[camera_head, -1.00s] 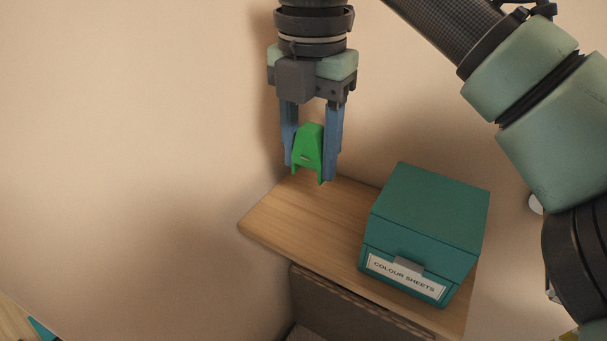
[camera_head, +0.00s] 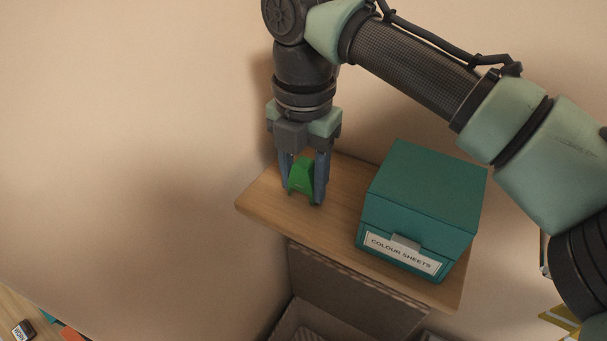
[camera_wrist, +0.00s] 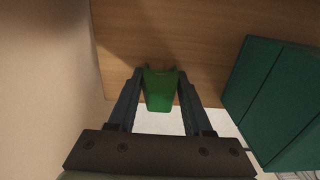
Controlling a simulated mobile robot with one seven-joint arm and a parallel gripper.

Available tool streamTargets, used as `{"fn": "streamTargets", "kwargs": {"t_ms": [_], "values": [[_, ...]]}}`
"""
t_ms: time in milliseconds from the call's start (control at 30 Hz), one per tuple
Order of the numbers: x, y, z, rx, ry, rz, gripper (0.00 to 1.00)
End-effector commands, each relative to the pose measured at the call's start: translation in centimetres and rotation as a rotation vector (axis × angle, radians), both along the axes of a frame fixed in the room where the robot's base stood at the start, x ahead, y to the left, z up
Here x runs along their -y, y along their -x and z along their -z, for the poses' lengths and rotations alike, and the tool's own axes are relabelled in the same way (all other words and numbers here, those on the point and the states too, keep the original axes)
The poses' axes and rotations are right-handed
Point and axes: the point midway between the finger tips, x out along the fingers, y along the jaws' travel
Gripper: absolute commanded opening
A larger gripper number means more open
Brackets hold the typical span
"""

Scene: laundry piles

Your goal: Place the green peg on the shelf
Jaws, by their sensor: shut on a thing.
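The green peg (camera_head: 302,177) is held between the two blue-grey fingers of my gripper (camera_head: 304,186). It is upright, wider at its lower end, over the left part of the wooden shelf (camera_head: 262,203). Its lower end looks at or very close to the shelf surface; I cannot tell if it touches. In the wrist view the green peg (camera_wrist: 160,90) sits between the fingertips of my gripper (camera_wrist: 160,76), with the shelf (camera_wrist: 190,35) behind it.
A teal box (camera_head: 425,190) labelled "COLOUR SHEETS" stands on the right part of the shelf, apart from my gripper. A wall (camera_head: 120,120) lies to the left and behind. A cardboard box (camera_head: 350,290) is below the shelf. Bare shelf lies between peg and teal box.

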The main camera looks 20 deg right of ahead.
Motion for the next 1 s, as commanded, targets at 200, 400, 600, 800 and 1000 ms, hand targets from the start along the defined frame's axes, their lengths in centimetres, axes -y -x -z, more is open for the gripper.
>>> {"fn": "streamTargets", "kwargs": {"t_ms": [200,400,600,800,1000], "values": [[0.0,0.0,0.2,-0.001,-0.001,0.0,0.0],[0.0,0.0,0.2,-0.001,0.001,0.0,0.8],[0.0,0.0,0.2,-0.001,0.001,0.0,0.8],[0.0,0.0,-0.6,0.001,0.001,0.0,0.8],[0.0,-0.1,-4.3,0.003,0.0,0.001,0.8]]}}
